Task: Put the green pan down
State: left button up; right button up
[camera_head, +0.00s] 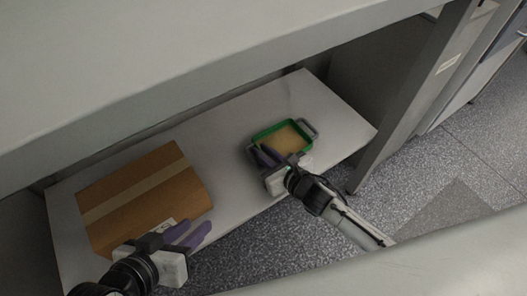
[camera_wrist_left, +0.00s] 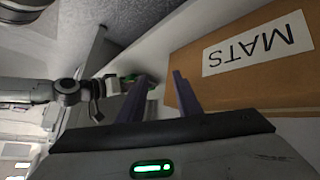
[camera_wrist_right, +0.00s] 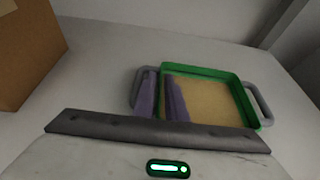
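The green pan (camera_head: 262,133) has a green rim, a tan inside and grey handles. In the head view it is over the right part of the shelf board and looks level. I cannot tell if its base touches the board. My right gripper (camera_head: 267,156) is at the pan's near left side. In the right wrist view the pan (camera_wrist_right: 215,92) shows its left wall between my close-set fingers (camera_wrist_right: 161,95), one outside it and one over the inside. My left gripper (camera_head: 190,236) is open and empty beside the cardboard box.
The taped cardboard box (camera_head: 150,205), labelled MATS (camera_wrist_left: 257,45) in the left wrist view, sits on the left of the shelf board (camera_head: 225,120). A grey counter (camera_head: 150,50) overhangs above. A grey post (camera_head: 410,90) stands at right. The board between box and pan is clear.

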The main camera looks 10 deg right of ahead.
jog(key=shift+o, duration=0.7)
pick_arm(q)
jog(key=shift+r, duration=0.15)
pick_arm(e)
jog(key=shift+r, duration=0.1)
